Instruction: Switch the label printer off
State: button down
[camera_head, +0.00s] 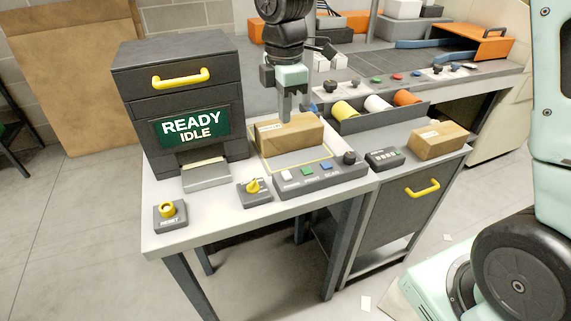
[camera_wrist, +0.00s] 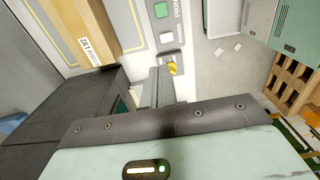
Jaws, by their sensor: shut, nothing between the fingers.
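The label printer (camera_head: 180,100) is a dark box on the left of the bench, and its screen (camera_head: 190,128) reads READY IDLE. In front of the scale-like plate is a control panel (camera_head: 325,182) with white (camera_head: 287,175), green (camera_head: 306,170) and blue (camera_head: 326,165) buttons and a dark knob (camera_head: 349,158). In the wrist view the white button (camera_wrist: 165,38) has a POWER label beside it, and the green button (camera_wrist: 161,10) is near PRINT. My gripper (camera_head: 287,120) is shut and empty, pointing down above the panel area near the parcel. Its fingers (camera_wrist: 164,84) partly hide the yellow rotary switch (camera_wrist: 172,68).
A cardboard parcel (camera_head: 289,134) lies on the plate behind the buttons. The yellow rotary switch (camera_head: 253,186) stands left of the panel, and a yellow RESET button (camera_head: 168,210) sits at the front left. Label rolls (camera_head: 377,103) and another parcel (camera_head: 437,141) are at right.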

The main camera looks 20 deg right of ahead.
aim_at(287, 174)
notch_tip(287, 174, down, 14)
jog(key=shift+p, duration=0.6)
jog(key=shift+f, duration=0.1)
dwell(0.4)
jog(key=shift+s+p, duration=0.1)
jog(key=shift+p, duration=0.25)
jog(key=shift+s+r, duration=0.3)
jog(key=shift+s, duration=0.35)
jog(key=r+p, duration=0.4)
jog(key=shift+w+a, duration=0.15)
jog(key=shift+w, duration=0.1)
notch_tip(287, 174, up, 10)
jog(key=w+b, duration=0.1)
jog(key=shift+w, duration=0.35)
